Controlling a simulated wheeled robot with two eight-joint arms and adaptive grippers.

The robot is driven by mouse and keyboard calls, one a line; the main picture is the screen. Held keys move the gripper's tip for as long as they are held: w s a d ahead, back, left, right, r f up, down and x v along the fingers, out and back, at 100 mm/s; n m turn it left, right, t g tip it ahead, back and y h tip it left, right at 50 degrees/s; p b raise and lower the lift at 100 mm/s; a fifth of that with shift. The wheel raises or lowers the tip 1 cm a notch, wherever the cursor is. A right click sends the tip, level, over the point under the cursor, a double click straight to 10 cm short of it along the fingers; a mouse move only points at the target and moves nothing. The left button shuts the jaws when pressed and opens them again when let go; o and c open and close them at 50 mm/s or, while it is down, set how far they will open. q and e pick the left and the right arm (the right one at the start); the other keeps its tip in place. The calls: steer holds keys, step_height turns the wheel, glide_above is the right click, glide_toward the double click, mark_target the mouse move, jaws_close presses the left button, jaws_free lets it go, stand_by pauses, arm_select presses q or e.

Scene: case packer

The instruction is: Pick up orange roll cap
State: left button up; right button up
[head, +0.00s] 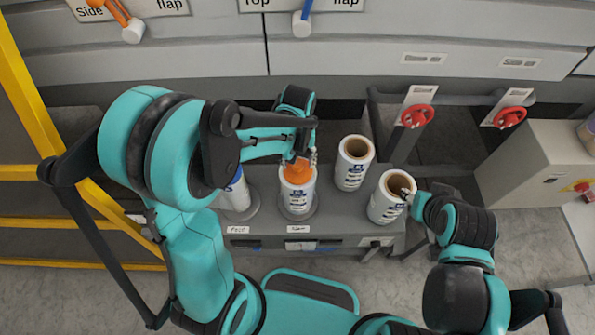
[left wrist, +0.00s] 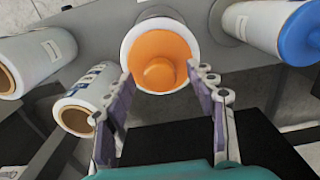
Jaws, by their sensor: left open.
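The orange roll cap (head: 299,171) sits on top of an upright white roll (head: 297,198) in the middle of the stand. In the left wrist view the cap (left wrist: 158,58) shows as an orange disc with a raised round knob. My left gripper (head: 305,152) is over the cap. In the left wrist view its fingers (left wrist: 163,80) are spread, with nothing held, and reach the near edge of the cap. I cannot tell whether they touch it. My right gripper (head: 408,195) is at the rim of the rightmost roll (head: 386,206); its jaws are too small to read.
Another uncapped roll (head: 351,170) stands behind the rightmost one. A blue-capped roll (left wrist: 280,30) stands beside the orange-capped roll, partly hidden by my left arm in the head view. Two red knobs (head: 417,116) (head: 510,117) are at the back right. A yellow frame (head: 30,100) is at left.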

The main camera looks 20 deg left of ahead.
arm_select(q)
steer(key=shift+f, duration=0.8)
jaws_close()
steer(key=shift+r, duration=0.1)
